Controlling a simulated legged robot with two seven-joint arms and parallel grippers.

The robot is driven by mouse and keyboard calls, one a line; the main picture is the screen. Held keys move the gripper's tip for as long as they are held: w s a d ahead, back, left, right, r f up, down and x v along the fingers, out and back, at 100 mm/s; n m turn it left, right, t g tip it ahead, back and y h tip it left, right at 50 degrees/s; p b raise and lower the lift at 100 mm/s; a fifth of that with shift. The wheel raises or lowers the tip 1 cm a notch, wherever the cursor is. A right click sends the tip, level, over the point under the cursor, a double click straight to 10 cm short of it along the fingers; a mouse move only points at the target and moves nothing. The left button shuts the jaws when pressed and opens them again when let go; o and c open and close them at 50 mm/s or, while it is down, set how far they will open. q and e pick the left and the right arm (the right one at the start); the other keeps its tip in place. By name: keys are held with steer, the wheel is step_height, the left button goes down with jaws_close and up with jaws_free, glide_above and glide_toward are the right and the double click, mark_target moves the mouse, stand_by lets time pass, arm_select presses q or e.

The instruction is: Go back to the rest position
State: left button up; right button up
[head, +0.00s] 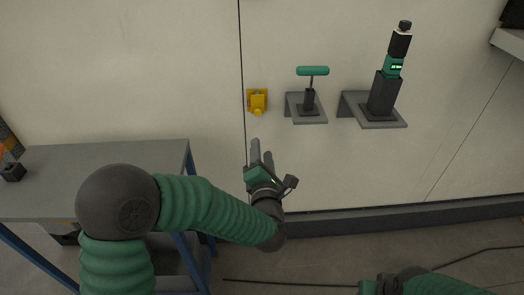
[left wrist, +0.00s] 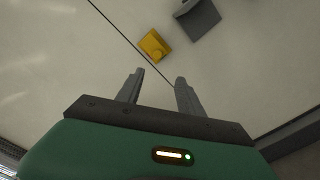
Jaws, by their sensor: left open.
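My left gripper (head: 262,149) is raised in front of the pale wall, a little below a yellow wall fitting (head: 257,102). Its two grey fingers are apart with nothing between them. In the left wrist view the open fingers (left wrist: 160,76) point at the wall, and the yellow fitting (left wrist: 155,45) shows beyond them, apart from them. Part of my right arm shows at the bottom edge of the head view, with a dark part near its end (head: 398,281); its fingers cannot be made out.
A green-handled T-shaped tool (head: 312,71) stands on a grey wall shelf (head: 308,119). A black and green device (head: 393,67) stands on another shelf (head: 384,124) to its right. A grey table (head: 70,160) with blue legs stands at left, with a small black box (head: 13,172) on it.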

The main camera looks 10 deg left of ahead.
arm_select(q)
steer(key=shift+s, duration=0.1)
stand_by(0.3)
steer(key=s+d+f+m+g+h, duration=0.1)
steer(key=s+f+m+g+h, duration=0.55)
steer(key=f+m, duration=0.85)
steer(key=s+a+f+m+g, duration=0.1)
steer(key=s+a+m+g, duration=0.1)
steer(key=s+m, duration=0.3)
steer(key=s+a+f+m+g+y, duration=0.1)
steer(key=s+a+m+g, duration=0.2)
steer(key=s, duration=0.3)
steer(key=s+a+f+m+g, duration=0.1)
steer(key=s+a+m+g, duration=0.1)
steer(key=s+m, duration=0.3)
steer(key=s+r+g+p, duration=0.1)
steer(key=s+r+p, duration=0.2)
steer(key=r+p, duration=2.3)
steer(key=shift+a, duration=0.4)
steer(key=shift+y, duration=0.25)
